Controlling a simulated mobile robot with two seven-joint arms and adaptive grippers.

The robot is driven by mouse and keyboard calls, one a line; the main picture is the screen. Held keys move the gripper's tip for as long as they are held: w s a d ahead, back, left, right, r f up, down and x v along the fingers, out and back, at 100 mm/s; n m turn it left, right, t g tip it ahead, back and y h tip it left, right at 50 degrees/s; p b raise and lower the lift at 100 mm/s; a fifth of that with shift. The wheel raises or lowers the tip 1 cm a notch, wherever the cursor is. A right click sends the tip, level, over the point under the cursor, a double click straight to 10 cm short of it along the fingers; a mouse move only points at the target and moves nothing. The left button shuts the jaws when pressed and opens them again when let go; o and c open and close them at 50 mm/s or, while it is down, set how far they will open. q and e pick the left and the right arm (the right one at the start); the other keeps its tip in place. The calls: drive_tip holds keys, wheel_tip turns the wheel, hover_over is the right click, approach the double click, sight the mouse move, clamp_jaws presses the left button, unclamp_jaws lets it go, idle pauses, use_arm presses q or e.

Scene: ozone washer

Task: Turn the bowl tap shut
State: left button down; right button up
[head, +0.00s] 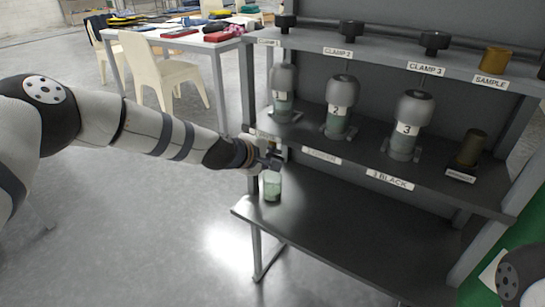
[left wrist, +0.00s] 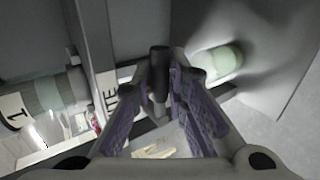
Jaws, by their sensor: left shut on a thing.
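My left gripper (head: 271,161) is at the front edge of the middle shelf, below the bottle marked 1 (head: 284,92). In the left wrist view the purple-padded fingers (left wrist: 175,85) are closed around a dark upright piece, apparently the tap handle (left wrist: 159,70). Its lower part is hidden between the fingers. A clear cup with pale green liquid (head: 272,187) stands upright on the lower shelf just under the gripper. It also shows in the left wrist view (left wrist: 225,62). Whether liquid is running cannot be seen. My right gripper is out of view.
Bottles marked 2 (head: 341,107) and 3 (head: 408,126) and a dark cylinder (head: 472,149) stand further right on the middle shelf. Black clamps and a brass sample cylinder (head: 495,59) are on the top shelf. The lower shelf (head: 350,225) is clear right of the cup.

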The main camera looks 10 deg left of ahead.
use_arm(q)
drive_tip(key=shift+d, duration=0.1)
drive_tip(key=c, duration=1.6)
unclamp_jaws()
drive_tip(key=shift+o, duration=0.2)
